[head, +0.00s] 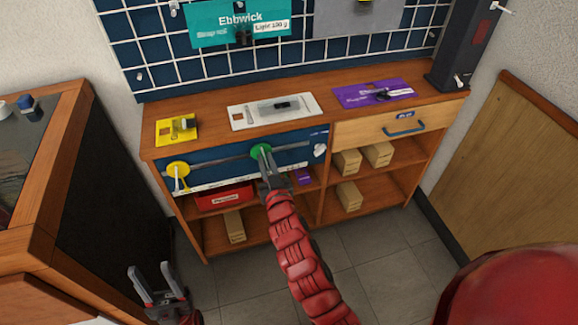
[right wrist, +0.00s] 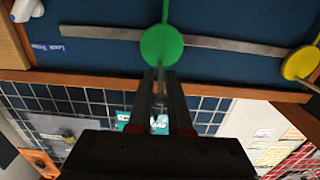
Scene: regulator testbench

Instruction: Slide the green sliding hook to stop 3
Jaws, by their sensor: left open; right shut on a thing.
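The green sliding hook (head: 261,150) has a round green disc and sits on a grey rail (head: 215,158) across the dark blue panel on the front of the workbench. My right gripper (head: 268,175) is just below the disc, shut on the hook's stem. The right wrist view, turned upside down, shows the green disc (right wrist: 162,45) just beyond the fingertips (right wrist: 163,82); the stem goes between the fingers. My left gripper (head: 150,270) is open and empty, low at the left. The stop marks are too small to read.
A yellow sliding hook (head: 178,169) sits further left on the same rail. A white fixture (head: 320,150) is at the panel's right end. A drawer (head: 388,129) is to its right. Shelves below hold a red bin (head: 222,197) and several boxes.

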